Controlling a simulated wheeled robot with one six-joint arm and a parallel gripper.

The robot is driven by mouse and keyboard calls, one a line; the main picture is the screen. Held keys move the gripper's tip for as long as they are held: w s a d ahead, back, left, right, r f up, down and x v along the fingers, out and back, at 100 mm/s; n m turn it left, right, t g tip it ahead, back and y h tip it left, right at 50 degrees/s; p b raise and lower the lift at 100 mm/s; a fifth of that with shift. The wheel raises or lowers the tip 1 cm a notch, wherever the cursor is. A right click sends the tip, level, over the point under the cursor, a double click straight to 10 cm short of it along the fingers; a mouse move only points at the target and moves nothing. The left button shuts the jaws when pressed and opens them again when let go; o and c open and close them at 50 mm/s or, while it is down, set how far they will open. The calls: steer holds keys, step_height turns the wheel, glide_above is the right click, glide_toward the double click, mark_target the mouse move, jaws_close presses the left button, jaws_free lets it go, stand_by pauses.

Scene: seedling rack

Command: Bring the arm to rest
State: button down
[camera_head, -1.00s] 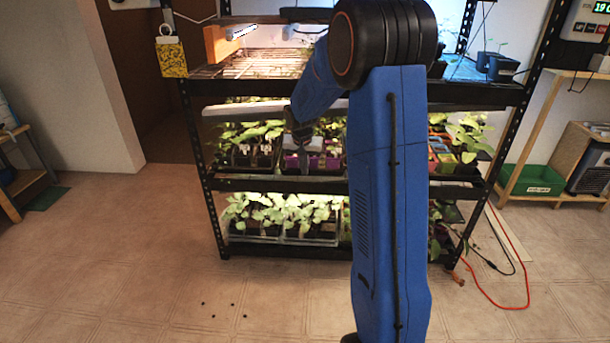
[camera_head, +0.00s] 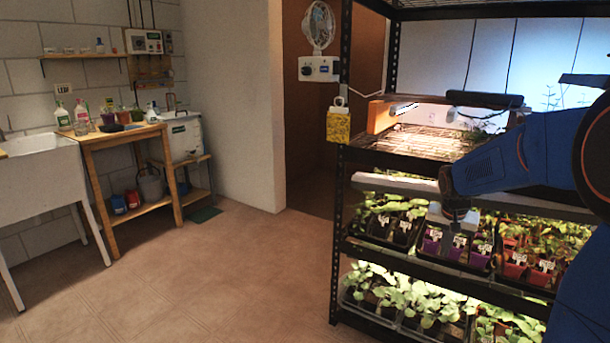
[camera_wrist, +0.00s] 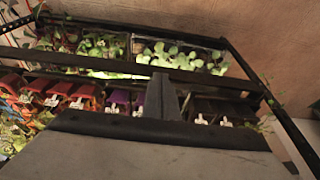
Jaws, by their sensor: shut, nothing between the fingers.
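My blue arm reaches in from the right edge of the head view, in front of the seedling rack (camera_head: 336,215). My gripper (camera_head: 447,243) hangs at its end, pointing down, before the middle shelf with its potted seedlings. In the wrist view the gripper (camera_wrist: 161,85) shows as a dark narrow form over the rack, its fingers together. Nothing is held. I cannot tell how close the fingers are to the pots.
Purple pots (camera_wrist: 118,100) and red pots (camera_wrist: 60,90) stand in shelf trays. A yellow card (camera_head: 338,126) hangs on the rack's left post. A wooden table (camera_head: 103,136) and white sink (camera_head: 40,185) stand left. The floor (camera_head: 220,280) between is clear.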

steer(key=s+a+r+n+t+y, duration=0.1)
steer(key=s+a+r+n, duration=0.15)
steer(key=s+a, duration=0.45)
steer(key=s+a+r+n, duration=0.15)
steer(key=s+r, duration=0.25)
steer(key=s, duration=0.8)
steer(key=s+a+f+n, duration=0.1)
steer(key=s+a, duration=0.2)
steer(key=s, duration=0.5)
steer(key=s+a+f+n+y, duration=0.1)
steer(key=s+a+f, duration=0.1)
steer(key=s, duration=0.6)
steer(key=shift+a+f+n+t, duration=0.15)
steer(key=shift+a+n+t, duration=0.25)
steer(key=shift+a, duration=0.05)
